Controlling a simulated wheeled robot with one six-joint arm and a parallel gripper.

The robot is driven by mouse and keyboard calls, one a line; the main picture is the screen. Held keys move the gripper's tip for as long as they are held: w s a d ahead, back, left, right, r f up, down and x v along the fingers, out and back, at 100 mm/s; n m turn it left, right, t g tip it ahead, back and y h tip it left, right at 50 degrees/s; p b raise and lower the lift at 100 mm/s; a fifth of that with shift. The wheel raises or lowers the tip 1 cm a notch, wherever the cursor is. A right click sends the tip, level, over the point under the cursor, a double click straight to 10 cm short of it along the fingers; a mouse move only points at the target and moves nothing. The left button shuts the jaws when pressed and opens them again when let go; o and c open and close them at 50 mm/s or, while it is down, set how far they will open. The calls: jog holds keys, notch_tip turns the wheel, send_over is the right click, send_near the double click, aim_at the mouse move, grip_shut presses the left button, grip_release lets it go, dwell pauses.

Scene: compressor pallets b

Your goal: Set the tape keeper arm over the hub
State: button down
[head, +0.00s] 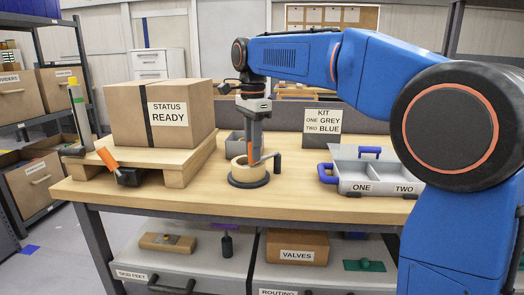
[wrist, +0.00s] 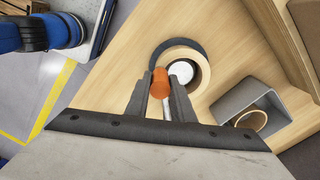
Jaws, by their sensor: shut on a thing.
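The tape stand (head: 249,183) is a dark round base on the bench with a tan tape roll (head: 238,171) on it. In the wrist view the roll (wrist: 203,60) surrounds a pale round hub (wrist: 183,71). The keeper arm's orange grip (head: 255,148) is between the fingers of my gripper (head: 254,155); it also shows in the wrist view (wrist: 160,84). My gripper is shut on it. The grip appears beside the hub, near the roll's edge, leaving most of the hub uncovered. A dark post (head: 277,163) stands right of the roll. My fingers hide part of the keeper arm.
A boxed pallet (head: 178,178) with a STATUS READY carton (head: 180,125) stands left. An orange-handled tool (head: 107,158) leans there. A grey bin (wrist: 250,103) with a tan roll is close by. A grey kit tray (head: 365,170) is right. Bare bench lies in front.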

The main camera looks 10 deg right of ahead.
jog(key=w+m, duration=0.1)
jog(key=w+a+m, duration=0.1)
jog(key=m, duration=0.1)
jog(key=shift+w+a, duration=0.25)
jog(key=shift+w, duration=0.05)
jog(key=shift+w+a, duration=0.2)
jog(key=shift+w, duration=0.5)
jog(key=c, duration=1.5)
grip_release()
jog(key=shift+w, duration=0.1)
jog(key=shift+c, duration=0.2)
